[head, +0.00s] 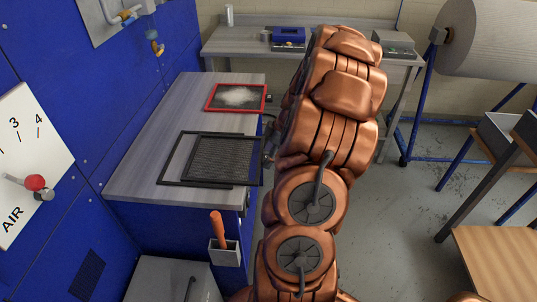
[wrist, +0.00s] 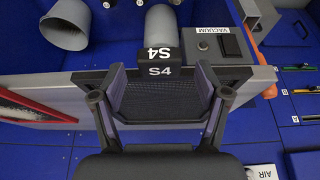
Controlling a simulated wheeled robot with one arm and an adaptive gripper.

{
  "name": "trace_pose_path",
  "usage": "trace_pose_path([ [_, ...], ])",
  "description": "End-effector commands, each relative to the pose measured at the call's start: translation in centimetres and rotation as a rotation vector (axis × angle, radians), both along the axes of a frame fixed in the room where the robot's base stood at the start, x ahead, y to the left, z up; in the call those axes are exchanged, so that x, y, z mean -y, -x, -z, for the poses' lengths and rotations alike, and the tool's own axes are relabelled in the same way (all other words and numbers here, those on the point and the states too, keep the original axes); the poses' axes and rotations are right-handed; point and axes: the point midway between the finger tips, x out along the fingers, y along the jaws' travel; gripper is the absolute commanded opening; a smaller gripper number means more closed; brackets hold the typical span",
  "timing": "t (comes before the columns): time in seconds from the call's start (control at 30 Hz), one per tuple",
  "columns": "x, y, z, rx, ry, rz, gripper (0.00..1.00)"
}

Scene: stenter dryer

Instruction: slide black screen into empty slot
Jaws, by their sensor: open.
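The black screen (head: 225,155) has dark mesh and lies on the grey bench near its right edge, overlapping an open black frame (head: 172,160). In the wrist view a dark mesh piece with a black tab labelled S4 (wrist: 160,72) shows between the two fingers of my gripper (wrist: 160,110). The fingers are open, one on each side of it; I cannot tell whether they touch it. In the head view my arm hides most of my gripper at the bench's right edge. Coloured strips with small labels (wrist: 298,93) show at right in the wrist view; I cannot tell an empty slot.
A red-framed screen (head: 236,97) with white fluff lies at the back of the bench (head: 130,185). A holder (head: 224,254) with an orange-handled tool hangs on its front. A box labelled VACUUM (wrist: 215,47) and a grey cylinder (wrist: 160,25) show in the wrist view. Floor at right is partly clear.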

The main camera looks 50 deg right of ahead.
Motion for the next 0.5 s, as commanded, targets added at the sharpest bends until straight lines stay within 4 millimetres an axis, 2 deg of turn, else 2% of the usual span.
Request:
trace_pose_path([
  [0.27,0.2,0.1,-0.5,0.001,0.002,0.001,0.74],
  [0.37,0.5,0.4,-1.5,0.003,0.004,0.001,0.74],
  [0.5,1.0,1.2,-3.8,0.002,0.003,0.000,0.74],
])
